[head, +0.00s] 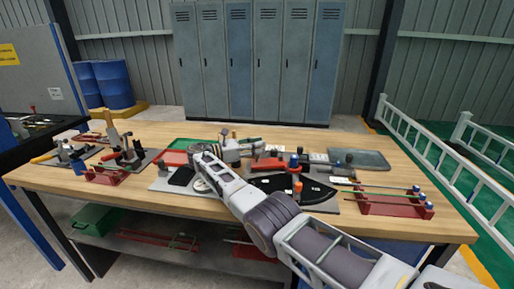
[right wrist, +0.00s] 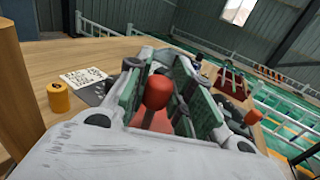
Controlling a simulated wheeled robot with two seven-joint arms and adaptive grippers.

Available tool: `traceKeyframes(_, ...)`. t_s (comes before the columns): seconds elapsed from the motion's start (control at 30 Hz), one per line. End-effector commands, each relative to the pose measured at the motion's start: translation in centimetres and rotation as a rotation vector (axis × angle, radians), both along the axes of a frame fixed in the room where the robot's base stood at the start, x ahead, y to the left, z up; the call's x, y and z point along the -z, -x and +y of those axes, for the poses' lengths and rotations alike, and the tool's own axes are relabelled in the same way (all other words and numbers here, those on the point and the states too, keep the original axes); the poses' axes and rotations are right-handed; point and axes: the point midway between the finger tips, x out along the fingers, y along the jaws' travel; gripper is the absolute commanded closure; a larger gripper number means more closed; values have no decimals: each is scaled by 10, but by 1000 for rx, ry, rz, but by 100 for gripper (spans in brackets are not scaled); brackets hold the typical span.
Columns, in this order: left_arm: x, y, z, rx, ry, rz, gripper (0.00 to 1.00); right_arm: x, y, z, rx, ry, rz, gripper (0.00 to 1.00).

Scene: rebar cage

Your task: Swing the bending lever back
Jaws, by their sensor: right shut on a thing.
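My right arm reaches in from the lower right of the head view, and its right gripper (head: 243,148) is over the middle of the table. In the right wrist view the right gripper (right wrist: 165,95) has its fingers around the red grip of the bending lever (right wrist: 157,92) and is shut on it. The lever's red part (head: 268,164) shows beside the gripper in the head view. The orange post (right wrist: 58,98) also shows in the right wrist view. My left gripper is not in view.
A red rack (head: 395,205) with blue-capped posts and thin bars stands at the right. Clamp fixtures (head: 125,152) stand at the left of the wooden table (head: 130,190). A dark tray (head: 358,160) lies behind at the right. The table's front left strip is clear.

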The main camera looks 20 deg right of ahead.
Motion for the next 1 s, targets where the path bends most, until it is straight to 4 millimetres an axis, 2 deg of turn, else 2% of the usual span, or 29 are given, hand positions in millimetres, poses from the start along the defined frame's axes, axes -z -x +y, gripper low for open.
traceKeyframes(0.37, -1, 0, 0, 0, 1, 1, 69, 1, 0, 0, 1, -1, 2, 100)
traceKeyframes(0.4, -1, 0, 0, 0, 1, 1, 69, 1, 0, 0, 1, -1, 2, 75)
traceKeyframes(0.57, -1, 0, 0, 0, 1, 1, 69, 1, 0, 0, 1, -1, 2, 54)
traceKeyframes(1.0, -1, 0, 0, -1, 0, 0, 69, -2, 0, 0, 1, 0, 0, 54)
